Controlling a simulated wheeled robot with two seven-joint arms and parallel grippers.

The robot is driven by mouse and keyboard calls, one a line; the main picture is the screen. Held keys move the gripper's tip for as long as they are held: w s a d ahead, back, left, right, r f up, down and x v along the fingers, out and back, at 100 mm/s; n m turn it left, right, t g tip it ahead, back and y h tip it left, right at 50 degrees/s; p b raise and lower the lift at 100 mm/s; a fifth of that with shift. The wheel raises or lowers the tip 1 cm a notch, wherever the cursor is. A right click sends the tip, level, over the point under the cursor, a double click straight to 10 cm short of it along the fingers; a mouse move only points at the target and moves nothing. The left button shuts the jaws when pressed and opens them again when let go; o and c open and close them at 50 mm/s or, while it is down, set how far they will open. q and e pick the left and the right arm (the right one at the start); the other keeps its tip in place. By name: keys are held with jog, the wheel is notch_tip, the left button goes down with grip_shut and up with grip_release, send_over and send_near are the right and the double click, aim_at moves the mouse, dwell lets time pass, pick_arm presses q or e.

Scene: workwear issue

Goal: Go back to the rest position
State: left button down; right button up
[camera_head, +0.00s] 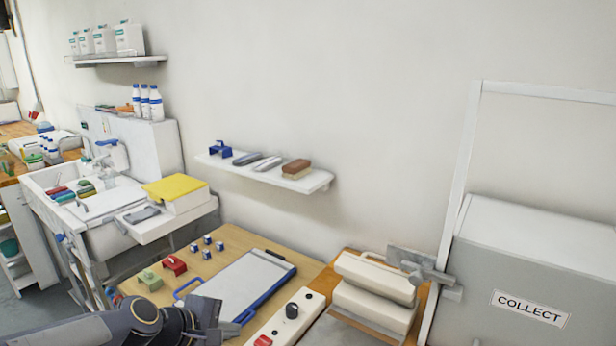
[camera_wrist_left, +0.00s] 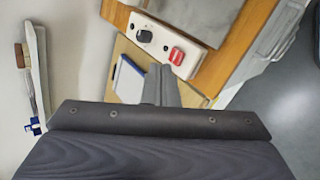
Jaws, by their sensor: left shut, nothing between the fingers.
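My left gripper (camera_head: 212,312) is at the bottom of the head view, over the front edge of the wooden table (camera_head: 225,239). Its fingers are closed together with nothing between them; they also show in the left wrist view (camera_wrist_left: 160,84). The gripper is close to a white board with a blue edge (camera_head: 240,287), partly overlapping it in the picture; I cannot tell whether they touch. My right gripper is not in view.
A control box (camera_head: 272,330) with a black knob and red button sits right of the board. Cream pads (camera_head: 372,280) and a grey COLLECT box (camera_head: 540,260) stand further right. Red (camera_head: 174,266) and green (camera_head: 150,280) blocks lie left. A wall shelf (camera_head: 316,181) hangs behind.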

pick_arm(q)
jog(key=s+a+f+m+g+y, duration=0.1)
jog(key=s+a+m, duration=0.1)
jog(key=s+m, duration=0.4)
jog(key=s+a+f+m+g+y+b, duration=0.1)
jog(key=s+a+m, duration=0.2)
jog(key=s, duration=1.3)
jog(key=m, duration=0.3)
jog(key=shift+s+f, duration=0.25)
jog(key=shift+s, duration=0.15)
